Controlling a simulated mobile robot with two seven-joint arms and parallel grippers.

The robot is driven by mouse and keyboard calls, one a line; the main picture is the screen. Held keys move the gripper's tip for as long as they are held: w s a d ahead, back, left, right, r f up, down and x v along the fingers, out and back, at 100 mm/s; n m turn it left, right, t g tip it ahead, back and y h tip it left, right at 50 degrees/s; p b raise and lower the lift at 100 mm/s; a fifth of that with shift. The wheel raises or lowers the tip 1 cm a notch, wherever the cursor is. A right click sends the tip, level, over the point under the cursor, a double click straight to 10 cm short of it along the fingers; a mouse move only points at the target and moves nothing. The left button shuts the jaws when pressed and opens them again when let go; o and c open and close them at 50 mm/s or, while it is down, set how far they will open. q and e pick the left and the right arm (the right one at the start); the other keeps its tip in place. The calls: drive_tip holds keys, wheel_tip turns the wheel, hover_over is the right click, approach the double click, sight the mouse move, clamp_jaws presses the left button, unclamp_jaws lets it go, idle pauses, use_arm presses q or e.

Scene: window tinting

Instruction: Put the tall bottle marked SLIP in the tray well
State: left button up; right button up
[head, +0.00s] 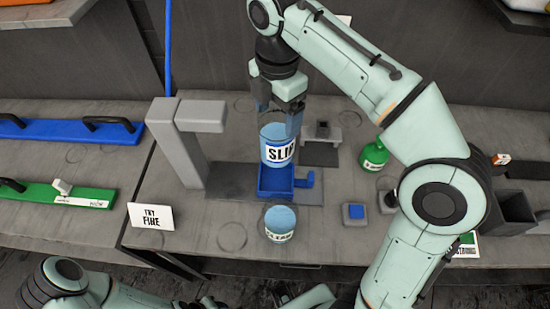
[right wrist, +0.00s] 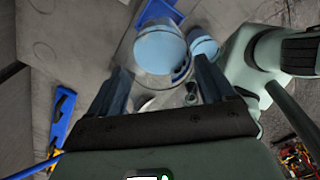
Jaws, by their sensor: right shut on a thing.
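The tall bottle marked SLIP (head: 278,155), pale blue with a white label, is upright between the fingers of my right gripper (head: 279,106). The gripper comes from above and is shut on its upper part. The bottle's lower end overlaps the back of the blue tray (head: 275,184); I cannot tell whether it touches the tray floor. In the right wrist view, a round pale-blue top (right wrist: 160,52) shows between the fingertips, with blue tray edges partly hidden around it. My left arm is low at the left of the head view; its gripper is not clear.
A shorter blue bottle (head: 279,222) stands in front of the tray. A grey post with an overhanging arm (head: 180,140) rises at the left. A green bottle (head: 374,155) and a block with a blue top (head: 354,213) are to the right. A TRY FINE card (head: 151,216) stands at front left.

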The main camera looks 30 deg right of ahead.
sight(276, 152)
wheel_tip(276, 152, down, 8)
drive_tip(key=shift+w+f+b, duration=0.1)
drive_tip(key=shift+f+b, duration=0.15)
drive_tip(key=shift+b, duration=0.8)
use_arm(q)
drive_tip(key=shift+s+f+b, duration=0.2)
drive_tip(key=shift+s+f, duration=0.15)
drive_tip(key=shift+f, duration=0.4)
drive_tip(key=shift+s+f+b, duration=0.15)
drive_tip(key=shift+s+f, duration=0.15)
drive_tip(key=shift+f, duration=0.45)
drive_tip(key=shift+s+f+b, duration=0.2)
drive_tip(key=shift+s+f, duration=0.15)
drive_tip(key=shift+f, duration=0.4)
use_arm(e)
drive_tip(key=shift+f, duration=2.55)
drive_tip(key=shift+w+f, duration=0.1)
drive_tip(key=shift+f, duration=0.05)
drive_tip(key=o, duration=1.3)
use_arm(q)
drive_tip(key=r+p, duration=0.1)
drive_tip(key=w+r+p, duration=0.2)
drive_tip(key=shift+r, duration=0.4)
use_arm(e)
wheel_tip(276, 152, up, 12)
drive_tip(key=shift+r, duration=0.15)
use_arm(q)
drive_tip(key=shift+s, duration=0.1)
